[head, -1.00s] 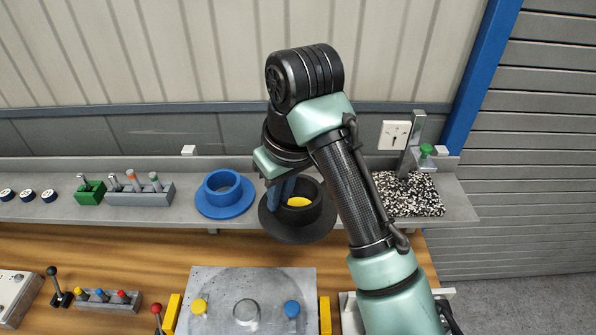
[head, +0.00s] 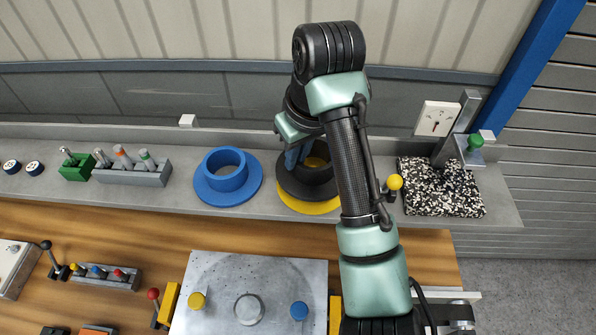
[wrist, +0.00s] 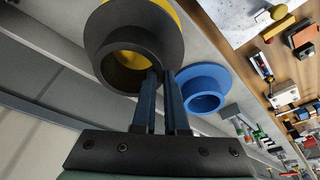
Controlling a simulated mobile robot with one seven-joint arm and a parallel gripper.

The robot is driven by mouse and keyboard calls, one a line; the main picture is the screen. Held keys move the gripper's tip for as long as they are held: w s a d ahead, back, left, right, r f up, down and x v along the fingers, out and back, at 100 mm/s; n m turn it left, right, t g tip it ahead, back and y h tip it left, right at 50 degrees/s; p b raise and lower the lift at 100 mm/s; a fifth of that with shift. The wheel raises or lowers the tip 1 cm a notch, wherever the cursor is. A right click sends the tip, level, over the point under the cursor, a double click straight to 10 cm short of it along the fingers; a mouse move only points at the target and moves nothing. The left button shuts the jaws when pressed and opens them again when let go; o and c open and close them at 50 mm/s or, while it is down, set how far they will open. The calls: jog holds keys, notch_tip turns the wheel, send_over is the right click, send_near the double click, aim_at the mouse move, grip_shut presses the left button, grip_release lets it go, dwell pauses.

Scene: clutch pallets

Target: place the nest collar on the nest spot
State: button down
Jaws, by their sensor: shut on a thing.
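The nest collar, a black flanged ring, shows in the head view (head: 289,185) and the wrist view (wrist: 115,75). My gripper (head: 297,162) is shut on its upright wall at the left; its blue fingers also show in the wrist view (wrist: 163,76). The collar is level over a yellow disc (head: 309,208) on the shelf, apparently the nest spot. The disc shows through the bore and as a crescent past the front of the flange. I cannot tell whether the collar touches it. My arm hides the collar's right side.
A blue flanged collar (head: 228,190) stands close to the left on the shelf (head: 150,199). A yellow-knobbed lever (head: 395,182) and a speckled mat (head: 440,190) with a metal stand are to the right. A metal plate with knobs (head: 248,275) lies in front.

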jog(key=shift+f, duration=1.85)
jog(key=shift+f, duration=0.2)
jog(key=c, duration=1)
grip_release()
jog(key=shift+o, duration=0.2)
